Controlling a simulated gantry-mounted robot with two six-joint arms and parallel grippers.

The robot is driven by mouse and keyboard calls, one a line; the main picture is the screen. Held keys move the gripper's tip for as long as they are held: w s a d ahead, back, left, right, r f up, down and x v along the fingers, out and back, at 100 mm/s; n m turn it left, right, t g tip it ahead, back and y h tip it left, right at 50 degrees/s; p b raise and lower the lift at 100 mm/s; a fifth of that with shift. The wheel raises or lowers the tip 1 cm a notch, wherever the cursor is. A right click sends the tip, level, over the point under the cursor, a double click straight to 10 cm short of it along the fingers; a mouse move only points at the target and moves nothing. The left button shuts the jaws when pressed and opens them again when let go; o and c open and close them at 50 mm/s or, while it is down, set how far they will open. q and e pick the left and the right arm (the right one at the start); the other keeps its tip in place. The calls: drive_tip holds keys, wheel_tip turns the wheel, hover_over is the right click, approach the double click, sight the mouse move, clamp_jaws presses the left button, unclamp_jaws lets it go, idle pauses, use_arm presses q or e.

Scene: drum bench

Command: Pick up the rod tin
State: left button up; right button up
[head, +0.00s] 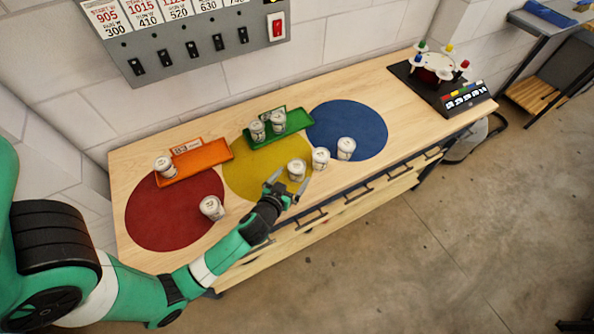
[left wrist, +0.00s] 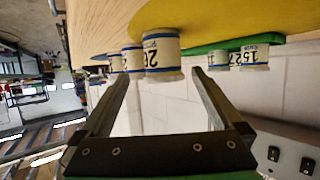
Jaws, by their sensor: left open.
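Several look-alike white tins with pale lids stand on the bench; I cannot tell by label which is the rod tin. One tin (head: 297,169) stands on the front of the yellow disc (head: 240,178), right at my left gripper (head: 287,184). In the left wrist view this tin (left wrist: 162,55) shows large between and beyond the fingertips of the open gripper (left wrist: 160,76), its label partly legible as "20". I cannot tell whether a finger touches it. Two more tins (head: 320,158) (head: 346,148) stand to its right. My right gripper is not in view.
Two tins stand at the green tray (head: 297,120). One tin (head: 165,167) is at the orange tray (head: 219,152), another (head: 211,207) on the red disc (head: 150,215). A blue disc (head: 365,120) lies right. A device with coloured knobs (head: 438,68) stands at the far end.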

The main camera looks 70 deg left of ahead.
use_arm(q)
drive_tip(key=x, duration=0.5)
drive_tip(key=shift+a+r, duration=0.15)
drive_tip(key=shift+a, duration=0.15)
drive_tip(key=c, duration=1.5)
